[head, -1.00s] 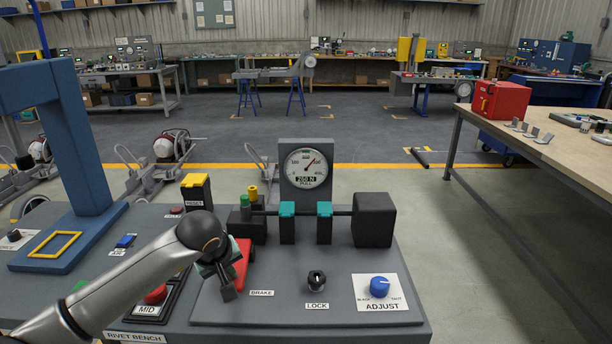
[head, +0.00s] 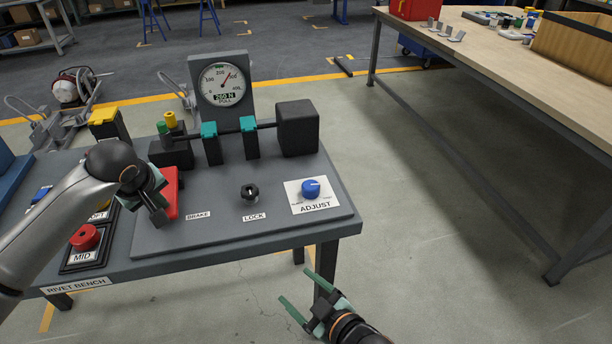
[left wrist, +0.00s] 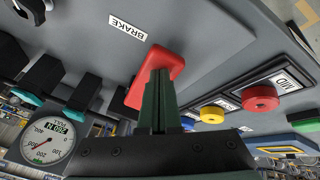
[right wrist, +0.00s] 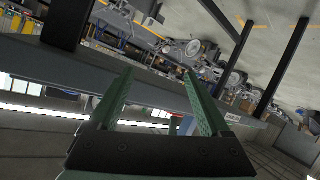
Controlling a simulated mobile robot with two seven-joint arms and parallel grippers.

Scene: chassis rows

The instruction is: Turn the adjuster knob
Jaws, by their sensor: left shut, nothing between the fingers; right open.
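The blue adjuster knob (head: 311,188) sits on a white plate labelled ADJUST at the right end of the rivet bench's panel. My right gripper (head: 303,291) is open and empty, in front of and below the bench edge, apart from the knob. My left gripper (head: 158,208) is at the red brake lever (head: 171,192), its fingers shut with nothing between them. In the left wrist view the shut fingers (left wrist: 159,100) overlap the red lever (left wrist: 155,72); I cannot tell whether they touch. A round gauge (head: 222,84) labelled 260 N stands behind the panel.
A black LOCK knob (head: 250,193) is left of the adjuster. Behind stand a black block (head: 297,128) and teal-topped clamps on a rod. A red MID button (head: 85,237) is at the left. A wooden-topped table (head: 500,60) stands right, with open floor between.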

